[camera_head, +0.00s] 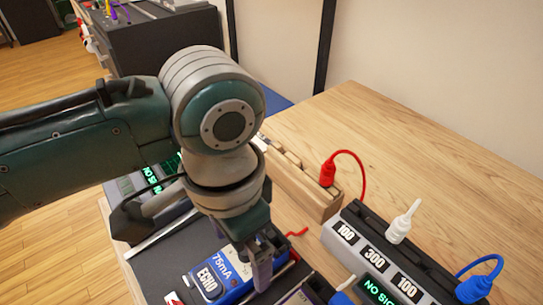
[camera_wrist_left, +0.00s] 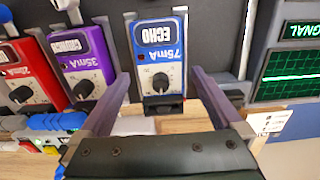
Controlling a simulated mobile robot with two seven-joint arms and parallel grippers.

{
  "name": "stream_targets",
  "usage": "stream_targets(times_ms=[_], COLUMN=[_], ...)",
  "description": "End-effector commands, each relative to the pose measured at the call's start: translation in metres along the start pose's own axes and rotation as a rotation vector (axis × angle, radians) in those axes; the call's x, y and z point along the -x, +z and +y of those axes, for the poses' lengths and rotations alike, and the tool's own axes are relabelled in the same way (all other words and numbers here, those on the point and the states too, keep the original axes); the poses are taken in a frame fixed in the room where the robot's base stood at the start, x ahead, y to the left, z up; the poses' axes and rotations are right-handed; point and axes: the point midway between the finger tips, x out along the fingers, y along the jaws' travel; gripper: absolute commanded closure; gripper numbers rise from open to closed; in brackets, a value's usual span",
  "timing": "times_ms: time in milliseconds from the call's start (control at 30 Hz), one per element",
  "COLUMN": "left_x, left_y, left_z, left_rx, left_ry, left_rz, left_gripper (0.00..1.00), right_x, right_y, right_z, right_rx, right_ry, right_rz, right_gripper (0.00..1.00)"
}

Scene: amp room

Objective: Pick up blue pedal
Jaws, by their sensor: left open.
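The blue pedal (camera_head: 212,277), marked ECHO and 75mA, sits on a dark board in the head view, partly hidden by my left gripper. In the left wrist view the blue pedal (camera_wrist_left: 145,58) stands in the upper middle, with a black knob and a black switch. My left gripper (camera_head: 263,262) points down over the pedal's right side in the head view. My right gripper is in neither view.
A purple pedal (camera_wrist_left: 84,62) and a red pedal (camera_wrist_left: 27,72) stand left of the blue one in the left wrist view. A green-screened unit (camera_wrist_left: 292,55) is at right. In the head view, a box with plugged cables (camera_head: 372,258) stands at right; the wooden tabletop (camera_head: 430,165) behind is clear.

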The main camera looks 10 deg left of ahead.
Motion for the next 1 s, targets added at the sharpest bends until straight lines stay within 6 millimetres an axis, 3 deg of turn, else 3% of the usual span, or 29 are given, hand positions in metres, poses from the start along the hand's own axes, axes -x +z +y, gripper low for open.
stream_targets(times_ms=[100,367,1000], left_x=[-0.0161,-0.0181,-0.0178], left_y=[0.0006,0.0002,0.0002], left_z=[-0.0001,-0.0002,-0.0004], left_rx=[0.000,0.000,0.001], left_ry=[-0.001,-0.001,-0.001], left_rz=[-0.001,0.001,0.001], left_gripper=[0.00,0.00,0.71], right_x=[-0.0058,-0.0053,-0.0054], right_y=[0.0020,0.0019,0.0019], right_z=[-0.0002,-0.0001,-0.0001], right_rx=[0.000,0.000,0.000], right_ry=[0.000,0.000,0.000], right_rz=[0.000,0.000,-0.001], right_gripper=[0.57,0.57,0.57])
